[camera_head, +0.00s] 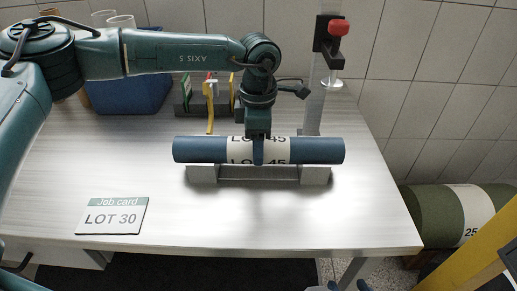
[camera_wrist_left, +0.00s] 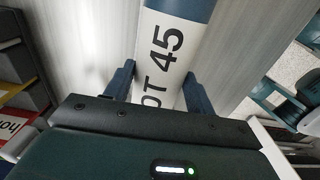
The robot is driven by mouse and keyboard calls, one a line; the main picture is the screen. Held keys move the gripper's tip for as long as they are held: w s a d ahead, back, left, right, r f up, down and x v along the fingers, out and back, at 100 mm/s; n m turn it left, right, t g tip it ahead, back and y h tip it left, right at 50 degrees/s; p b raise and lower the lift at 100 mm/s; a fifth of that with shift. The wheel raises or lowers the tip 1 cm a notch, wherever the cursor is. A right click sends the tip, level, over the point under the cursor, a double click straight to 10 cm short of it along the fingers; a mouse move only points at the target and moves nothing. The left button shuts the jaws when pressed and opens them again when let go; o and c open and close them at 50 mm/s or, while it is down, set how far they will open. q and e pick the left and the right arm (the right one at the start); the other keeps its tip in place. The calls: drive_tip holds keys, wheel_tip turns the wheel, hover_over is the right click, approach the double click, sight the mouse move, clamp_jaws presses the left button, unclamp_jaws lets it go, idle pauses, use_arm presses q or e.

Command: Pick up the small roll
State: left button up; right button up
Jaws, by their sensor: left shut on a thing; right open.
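The small roll (camera_head: 205,150) is a blue cylinder with a white band reading LOT 45. It lies level, left to right, over a low grey stand (camera_head: 316,175); I cannot tell whether it touches the stand. My left gripper (camera_head: 258,152) comes down from above and is shut on the roll at its white band. In the left wrist view the roll (camera_wrist_left: 175,60) runs between the two blue fingers. Tips of my right gripper (camera_head: 349,287) show apart and empty at the bottom edge of the head view; the rest is cut off.
A job card (camera_head: 113,216) reading LOT 30 lies front left on the table (camera_head: 220,225). Behind are a blue bin (camera_head: 125,95), a rack with coloured pieces (camera_head: 205,100) and a post with a red knob (camera_head: 338,27). A green roll (camera_head: 430,215) is right of the table.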

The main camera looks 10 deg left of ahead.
use_arm(q)
drive_tip(key=c, duration=0.6)
wheel_tip(320, 180, up, 10)
drive_tip(key=shift+r, duration=0.1)
